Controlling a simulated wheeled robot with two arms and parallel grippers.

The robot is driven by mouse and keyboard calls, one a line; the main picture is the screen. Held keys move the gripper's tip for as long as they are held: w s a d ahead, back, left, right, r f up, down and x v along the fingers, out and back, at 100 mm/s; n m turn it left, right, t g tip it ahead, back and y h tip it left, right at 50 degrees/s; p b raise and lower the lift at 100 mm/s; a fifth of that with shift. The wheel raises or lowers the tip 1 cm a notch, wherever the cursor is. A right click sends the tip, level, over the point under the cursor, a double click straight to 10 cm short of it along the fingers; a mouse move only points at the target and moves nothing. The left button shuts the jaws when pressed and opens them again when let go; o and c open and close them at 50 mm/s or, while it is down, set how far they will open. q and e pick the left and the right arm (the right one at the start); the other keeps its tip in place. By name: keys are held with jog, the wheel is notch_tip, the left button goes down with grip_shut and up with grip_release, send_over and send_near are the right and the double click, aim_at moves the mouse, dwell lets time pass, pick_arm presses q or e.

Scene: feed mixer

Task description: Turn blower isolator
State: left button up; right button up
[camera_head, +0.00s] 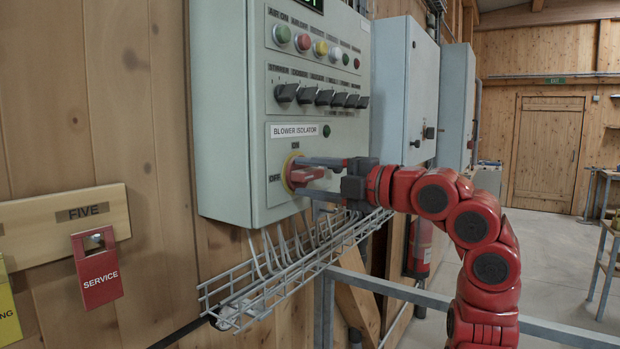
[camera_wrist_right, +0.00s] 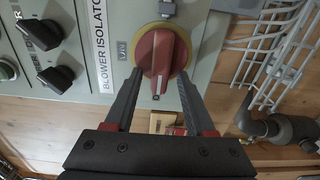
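The blower isolator (camera_head: 300,174) is a red rotary handle on a yellow ring, low on the grey control panel under the "BLOWER ISOLATOR" label (camera_head: 296,131). "ON" is printed above it and "OFF" to its left. Its handle lies roughly horizontal, in line with "OFF". It also shows in the right wrist view (camera_wrist_right: 160,58). My right gripper (camera_head: 301,176) reaches in from the right, one finger above and one below the handle. In the wrist view its fingers (camera_wrist_right: 160,76) straddle the handle, with gaps visible on both sides. My left gripper is out of view.
Black selector switches (camera_head: 322,97) and coloured buttons (camera_head: 320,47) sit above the isolator. A wire cable tray (camera_head: 290,262) runs below the panel, with a grey rail (camera_head: 470,318) nearby. A red "SERVICE" tag (camera_head: 97,275) hangs at the left.

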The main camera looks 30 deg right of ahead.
jog(key=b+v, duration=0.3)
jog(key=v, duration=1.4)
jog(key=shift+s+b, duration=0.25)
jog(key=shift+b, duration=0.05)
